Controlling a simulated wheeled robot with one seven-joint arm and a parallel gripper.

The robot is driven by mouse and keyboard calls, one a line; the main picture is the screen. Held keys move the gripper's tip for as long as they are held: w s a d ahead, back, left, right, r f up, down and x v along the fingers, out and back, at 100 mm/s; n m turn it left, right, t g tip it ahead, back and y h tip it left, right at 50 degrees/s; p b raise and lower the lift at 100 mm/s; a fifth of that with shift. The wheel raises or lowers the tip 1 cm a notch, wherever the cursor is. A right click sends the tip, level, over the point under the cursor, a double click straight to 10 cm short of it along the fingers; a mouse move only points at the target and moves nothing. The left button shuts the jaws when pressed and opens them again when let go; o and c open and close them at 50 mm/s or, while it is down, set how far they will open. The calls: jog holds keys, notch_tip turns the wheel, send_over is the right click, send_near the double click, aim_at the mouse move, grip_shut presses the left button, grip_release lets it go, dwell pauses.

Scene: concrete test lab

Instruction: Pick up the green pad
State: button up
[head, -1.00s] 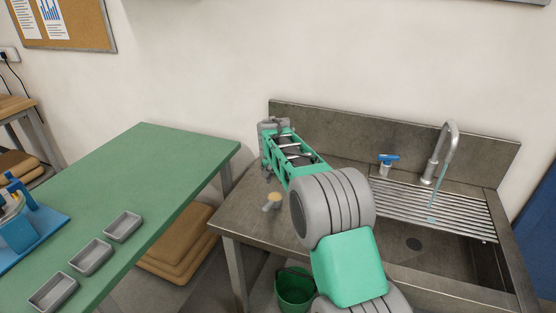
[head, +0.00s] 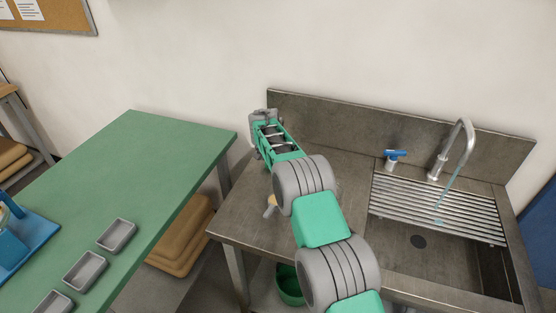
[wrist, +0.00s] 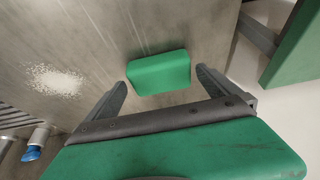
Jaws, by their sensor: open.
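The green pad (wrist: 160,73) shows in the wrist view as a small green block on the grey metal counter of the sink unit. My gripper (wrist: 160,83) is open, and its two fingertips lie to either side of the pad in that view. Nothing is held between the fingers. I cannot tell how far above the counter the fingertips are. In the head view my gripper (head: 262,113) is over the back left of the counter (head: 240,215), close to the backsplash. The pad is hidden there behind my arm.
The sink's drainer rack (head: 440,205), tap (head: 455,150) and blue-handled valve (head: 394,158) stand to the right. A small tan-topped object (head: 271,203) is on the counter. A pale granular patch (wrist: 55,80) lies near the pad. A green table (head: 125,175) with grey trays (head: 116,235) stands left.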

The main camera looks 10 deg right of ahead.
jog(key=shift+x, duration=1)
jog(key=shift+c, duration=0.3)
jog(key=c, duration=1.1)
jog(key=shift+r, duration=0.2)
jog(key=shift+r+b, duration=0.25)
jog(key=shift+b, duration=0.05)
notch_tip(320, 180, up, 3)
jog(key=shift+s+f+b, duration=0.1)
jog(key=shift+f+b, duration=0.1)
jog(key=shift+b, duration=0.55)
jog(key=s+r+b, duration=0.1)
jog(key=s+r, duration=0.2)
jog(key=s, duration=0.1)
jog(key=s+r+b, duration=0.2)
jog(key=s+r, duration=0.1)
jog(key=s, duration=0.2)
jog(key=s+r+b, duration=0.2)
jog(key=s+r, duration=0.1)
jog(key=s, duration=0.1)
jog(key=shift+s+r, duration=0.3)
jog(key=shift+s, duration=0.1)
